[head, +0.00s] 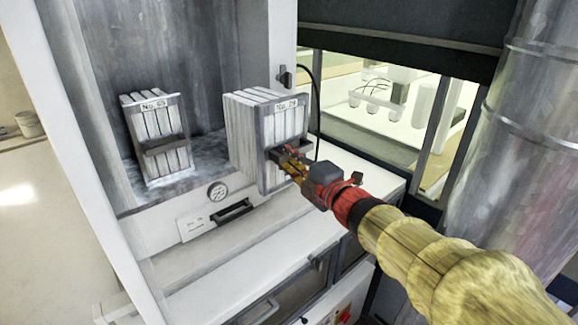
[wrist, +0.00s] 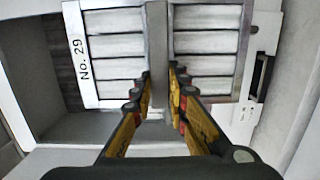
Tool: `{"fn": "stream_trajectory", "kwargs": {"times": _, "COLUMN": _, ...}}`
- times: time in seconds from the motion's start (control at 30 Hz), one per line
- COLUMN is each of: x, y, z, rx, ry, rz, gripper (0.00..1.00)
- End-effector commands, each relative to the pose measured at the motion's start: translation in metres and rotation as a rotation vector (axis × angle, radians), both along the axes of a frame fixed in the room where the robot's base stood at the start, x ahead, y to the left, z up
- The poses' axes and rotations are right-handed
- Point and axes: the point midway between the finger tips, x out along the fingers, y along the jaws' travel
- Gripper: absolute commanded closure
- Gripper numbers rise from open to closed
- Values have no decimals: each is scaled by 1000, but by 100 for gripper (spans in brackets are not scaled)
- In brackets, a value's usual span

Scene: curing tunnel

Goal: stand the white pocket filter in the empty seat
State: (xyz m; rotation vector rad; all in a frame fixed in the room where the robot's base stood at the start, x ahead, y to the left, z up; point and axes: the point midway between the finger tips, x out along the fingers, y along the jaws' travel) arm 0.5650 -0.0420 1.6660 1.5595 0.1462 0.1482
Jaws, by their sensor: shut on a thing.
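The white pocket filter labelled No. 29 (head: 290,124) is upright at the right side of the cabinet opening. In the wrist view the filter (wrist: 207,66) fills the upper middle, with its pleats and label strip showing. My gripper (head: 284,155) is shut on the grey bar across the filter's front; the wrist view shows the fingers (wrist: 161,80) on both sides of that bar. The held filter hides the right part of the chamber, and I cannot make out the empty seat or whether the filter's bottom touches anything.
Another filter (head: 160,130), with its own number label, stands in the left of the grey chamber. Bare chamber floor (head: 205,176) shows between the two filters. A metal pipe (head: 510,140) rises at right.

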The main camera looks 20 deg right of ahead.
Motion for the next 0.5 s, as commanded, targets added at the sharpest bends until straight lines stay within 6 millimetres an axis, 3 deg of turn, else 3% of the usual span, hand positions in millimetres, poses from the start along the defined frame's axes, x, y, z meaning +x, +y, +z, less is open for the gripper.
{"fn": "stream_trajectory", "kwargs": {"times": 0.5, "x": 53, "y": 18, "z": -2, "rx": 1, "ry": -2, "rz": 2, "gripper": 100}}
